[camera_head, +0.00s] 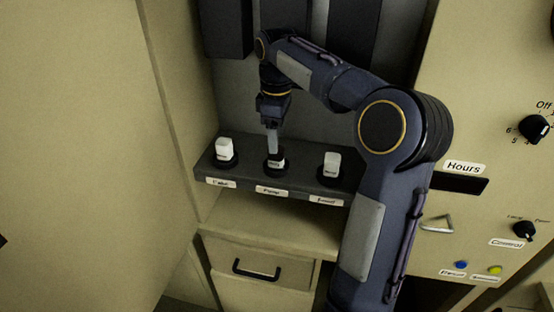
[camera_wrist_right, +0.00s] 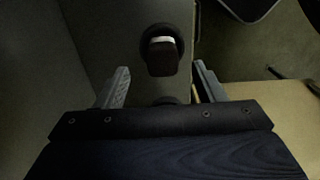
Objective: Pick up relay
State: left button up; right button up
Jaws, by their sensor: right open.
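Three relays sit in round dark sockets on the dark shelf (camera_head: 240,180) in the head view. The left relay (camera_head: 224,148) and the right relay (camera_head: 331,164) are white and upright. The middle relay (camera_head: 275,164) looks darker and is partly covered by my right gripper (camera_head: 272,146), which points down right above it. In the right wrist view my right gripper (camera_wrist_right: 161,82) is open, with its fingers apart. A dark relay with a pale edge (camera_wrist_right: 162,52) shows beyond the fingertips, and another round dark piece (camera_wrist_right: 165,100) is mostly hidden by the gripper body. My left gripper is not in view.
Labels run along the shelf front. Below is a beige ledge (camera_head: 270,222) and a drawer with a black handle (camera_head: 256,270). A beige panel with knobs (camera_head: 534,128) stands at right, a beige wall (camera_head: 80,150) at left. Dark boxes hang behind the arm.

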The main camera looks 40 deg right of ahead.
aim_at(276, 158)
jog(key=f, duration=0.6)
jog(key=shift+s+a, duration=0.1)
jog(key=shift+a, duration=0.1)
jog(key=shift+c, duration=0.4)
jog(key=c, duration=0.9)
jog(key=shift+c, duration=0.6)
jog(key=shift+r, duration=0.1)
